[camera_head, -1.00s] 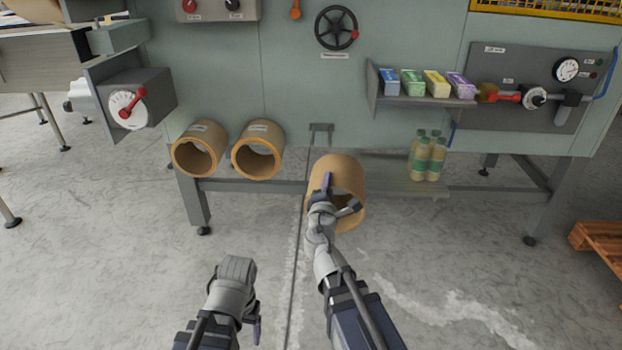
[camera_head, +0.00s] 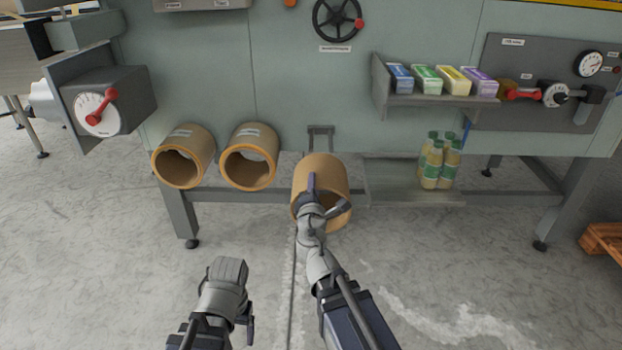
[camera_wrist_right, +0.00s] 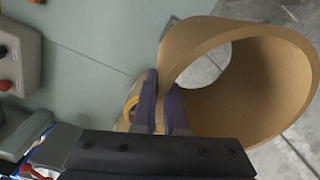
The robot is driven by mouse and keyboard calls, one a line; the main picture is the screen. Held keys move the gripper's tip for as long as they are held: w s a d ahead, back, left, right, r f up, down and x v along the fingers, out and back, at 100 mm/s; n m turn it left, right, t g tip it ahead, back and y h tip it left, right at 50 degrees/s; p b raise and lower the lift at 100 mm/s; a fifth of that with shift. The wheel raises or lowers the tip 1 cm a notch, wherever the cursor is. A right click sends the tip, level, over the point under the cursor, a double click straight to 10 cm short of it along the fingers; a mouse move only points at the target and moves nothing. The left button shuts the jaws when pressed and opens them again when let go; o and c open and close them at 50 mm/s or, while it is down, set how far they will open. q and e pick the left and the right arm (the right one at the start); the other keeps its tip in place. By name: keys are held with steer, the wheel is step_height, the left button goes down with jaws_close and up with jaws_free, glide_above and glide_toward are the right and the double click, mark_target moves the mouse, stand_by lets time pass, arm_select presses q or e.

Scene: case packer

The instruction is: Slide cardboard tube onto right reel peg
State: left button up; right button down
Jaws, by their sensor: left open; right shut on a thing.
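A tan cardboard tube (camera_head: 328,168) is in my right gripper (camera_head: 312,190), held in front of the machine's low shelf. In the right wrist view my right gripper (camera_wrist_right: 165,95) has its two dark fingers shut on the wall of the tube (camera_wrist_right: 265,60), whose open end faces right. My left gripper (camera_head: 246,318) is open and empty, low in front, apart from everything. I cannot make out a right reel peg for certain; a grey bracket (camera_head: 320,131) shows just behind the held tube.
Several small boxes (camera_head: 427,79) stand on an upper ledge. Several bottles (camera_head: 438,160) stand at the right of the low shelf. A handwheel (camera_head: 338,18) and a red-handled dial (camera_head: 97,113) are on the machine. The floor in front is clear; a wooden pallet (camera_head: 604,240) lies at far right.

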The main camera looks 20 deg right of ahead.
steer(key=shift+w, duration=0.15)
steer(key=x, duration=2)
steer(key=shift+w, duration=0.4)
stand_by(1.0)
steer(key=shift+d+f, duration=0.1)
steer(key=shift+d, duration=0.1)
steer(key=shift+f, duration=0.25)
stand_by(0.5)
steer(key=c, duration=0.9)
jaws_free()
steer(key=shift+s, duration=0.1)
